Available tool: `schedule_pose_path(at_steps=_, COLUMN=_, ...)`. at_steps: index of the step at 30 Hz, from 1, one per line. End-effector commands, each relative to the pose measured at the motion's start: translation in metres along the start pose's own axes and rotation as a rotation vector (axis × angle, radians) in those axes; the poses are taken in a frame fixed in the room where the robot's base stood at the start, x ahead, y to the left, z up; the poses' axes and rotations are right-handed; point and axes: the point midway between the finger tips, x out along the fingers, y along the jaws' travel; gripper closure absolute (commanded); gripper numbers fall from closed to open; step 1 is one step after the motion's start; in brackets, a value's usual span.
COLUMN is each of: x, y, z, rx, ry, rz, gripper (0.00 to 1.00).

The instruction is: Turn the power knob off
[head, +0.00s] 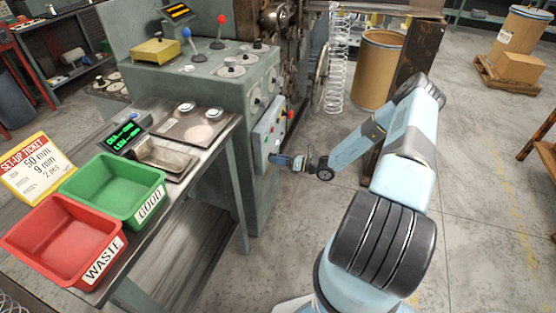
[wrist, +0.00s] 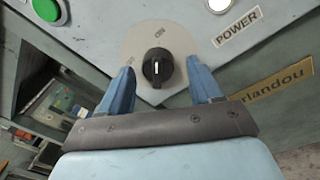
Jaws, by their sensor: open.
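The pointer line runs roughly up and down in the wrist view. A POWER label (wrist: 238,27) is beside the plate. My gripper (wrist: 162,82) is open, with one blue finger on each side of the knob and a visible gap to both. In the head view my gripper (head: 277,160) is at the lower part of the grey control box (head: 268,135) on the machine front, and the knob is hidden there.
A green button (wrist: 47,8) and a white round part (wrist: 219,4) are on the same panel. The bench at left holds a red WASTE bin (head: 65,240) and a green GOOD bin (head: 115,188). Open floor lies right of my arm.

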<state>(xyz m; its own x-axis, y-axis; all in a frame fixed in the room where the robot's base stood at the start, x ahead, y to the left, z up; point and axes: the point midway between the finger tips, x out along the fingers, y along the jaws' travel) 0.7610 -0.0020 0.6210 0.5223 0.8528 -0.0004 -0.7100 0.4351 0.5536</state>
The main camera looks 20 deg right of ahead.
Motion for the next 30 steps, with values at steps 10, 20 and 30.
schedule_pose_path(at_steps=10, x=-0.0002, y=0.0000, z=-0.0001, rx=0.000, ry=0.000, rz=0.000, gripper=0.63)
schedule_pose_path(at_steps=20, x=-0.0005, y=-0.0007, z=0.0000, rx=0.000, ry=0.000, rz=-0.001, gripper=0.92)
schedule_pose_path(at_steps=30, x=-0.0007, y=-0.0013, z=0.0003, rx=-0.064, ry=0.005, rz=-0.006, gripper=0.92)
